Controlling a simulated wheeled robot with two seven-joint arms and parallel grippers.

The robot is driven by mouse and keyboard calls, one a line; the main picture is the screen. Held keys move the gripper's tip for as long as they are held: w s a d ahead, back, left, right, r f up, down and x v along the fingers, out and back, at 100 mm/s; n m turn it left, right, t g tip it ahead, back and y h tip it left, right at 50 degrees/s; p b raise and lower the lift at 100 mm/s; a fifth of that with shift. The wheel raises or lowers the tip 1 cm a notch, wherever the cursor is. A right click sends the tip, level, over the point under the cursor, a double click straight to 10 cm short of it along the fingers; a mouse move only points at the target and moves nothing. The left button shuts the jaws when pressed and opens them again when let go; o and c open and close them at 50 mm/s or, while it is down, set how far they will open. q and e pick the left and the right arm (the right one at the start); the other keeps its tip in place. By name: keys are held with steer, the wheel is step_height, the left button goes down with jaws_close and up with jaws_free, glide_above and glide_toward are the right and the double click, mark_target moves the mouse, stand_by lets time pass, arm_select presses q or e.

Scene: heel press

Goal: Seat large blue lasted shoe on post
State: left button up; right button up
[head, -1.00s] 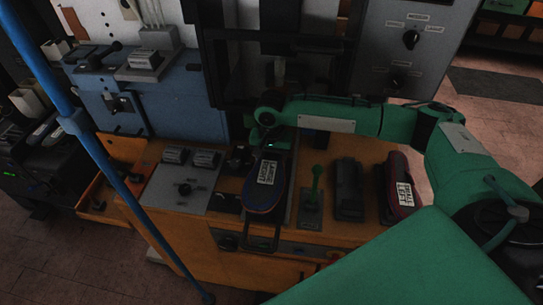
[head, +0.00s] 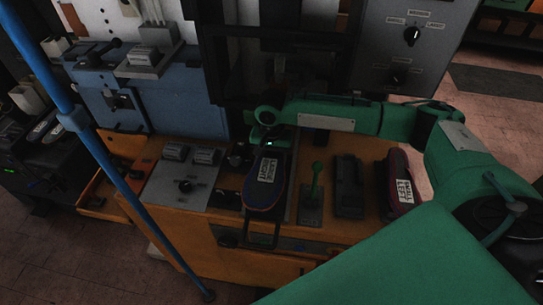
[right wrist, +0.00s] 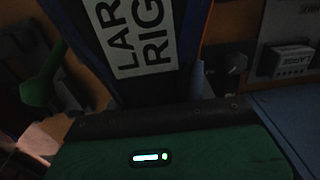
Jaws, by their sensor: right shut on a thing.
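The large blue lasted shoe (head: 262,196) carries a white label reading LARGE RIGHT. It lies lengthwise over the orange bench, toe toward me. Its label and dark upper also show close up in the right wrist view (right wrist: 180,60). My right gripper (head: 270,148), on the green arm, is shut on the shoe at its far end. The fingertips are hidden, and the green gripper body fills the bottom of the right wrist view. I cannot make out the post, or whether the shoe touches anything below. My left gripper is not in view.
A green lever (head: 315,183), a dark block (head: 348,187) and a dark red shoe labelled SMALL LEFT (head: 403,180) stand right of the blue shoe. A grey control panel (head: 180,190) lies left. The dark press frame (head: 218,60) rises behind. A blue pole (head: 110,165) crosses the left foreground.

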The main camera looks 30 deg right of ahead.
steer(key=shift+f, duration=0.35)
stand_by(0.3)
steer(key=o, duration=1.3)
steer(key=shift+c, duration=0.2)
steer(key=shift+f, duration=0.15)
step_height(320, 180, up, 13)
steer(key=shift+f+b, duration=0.2)
steer(key=shift+b, duration=1.05)
steer(key=shift+r, duration=0.7)
steer(key=shift+s+f, duration=0.1)
